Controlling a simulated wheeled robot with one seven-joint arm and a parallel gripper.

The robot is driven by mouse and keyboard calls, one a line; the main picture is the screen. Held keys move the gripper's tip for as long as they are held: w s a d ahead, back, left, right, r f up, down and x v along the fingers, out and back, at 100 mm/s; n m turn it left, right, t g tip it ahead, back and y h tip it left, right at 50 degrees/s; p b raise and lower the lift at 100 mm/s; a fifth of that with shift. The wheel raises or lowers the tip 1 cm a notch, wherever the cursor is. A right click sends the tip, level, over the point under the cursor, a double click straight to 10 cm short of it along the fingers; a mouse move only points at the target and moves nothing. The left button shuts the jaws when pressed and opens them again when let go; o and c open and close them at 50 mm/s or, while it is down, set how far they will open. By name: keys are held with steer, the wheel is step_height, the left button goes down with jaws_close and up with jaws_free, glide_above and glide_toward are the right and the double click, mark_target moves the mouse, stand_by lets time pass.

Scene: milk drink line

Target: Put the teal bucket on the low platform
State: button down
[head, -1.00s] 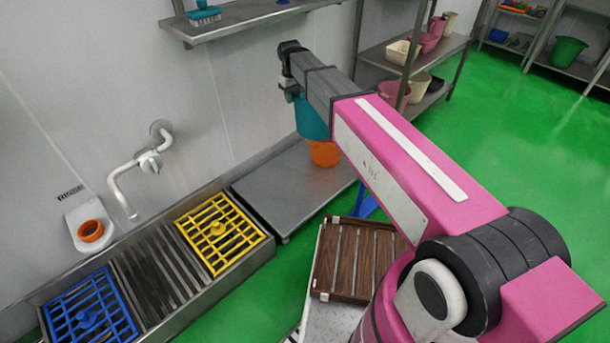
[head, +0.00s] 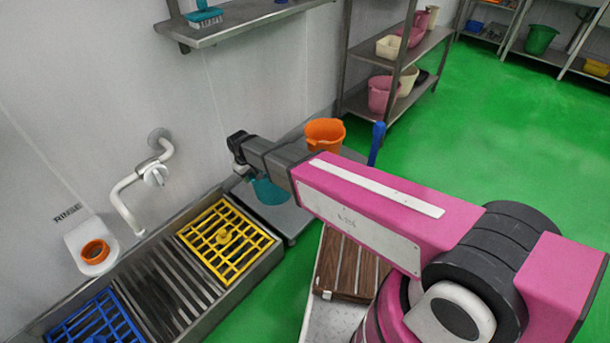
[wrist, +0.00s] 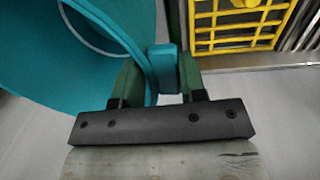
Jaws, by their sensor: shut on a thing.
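The teal bucket (head: 270,190) is under the end of my arm in the head view, partly hidden by the arm. It is over the left part of the low steel platform (head: 292,217); I cannot tell whether its base touches. In the wrist view the bucket (wrist: 50,75) fills the upper left. My gripper (wrist: 160,78) is shut on the bucket's edge, with a green finger on each side of it. Grey platform surface (wrist: 285,115) shows below and to the right.
An orange bucket (head: 325,134) stands on the platform's far part. The sink with a yellow grate (head: 226,238) adjoins the platform on the left. A blue upright handle (head: 377,143) is to the right of the platform. A steel shelf (head: 240,18) hangs on the wall above.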

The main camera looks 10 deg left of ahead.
steer(key=shift+s+a+f, duration=0.25)
steer(key=shift+s+f, duration=0.5)
steer(key=shift+w+f, duration=0.1)
steer(key=shift+f, duration=0.1)
steer(key=shift+w+d+f, duration=0.2)
steer(key=shift+w+f, duration=2.5)
steer(key=shift+w, duration=0.1)
steer(key=shift+w+d+f, duration=0.2)
steer(key=shift+w+f, duration=2.45)
steer(key=shift+w, duration=0.15)
steer(key=c, duration=0.7)
jaws_free()
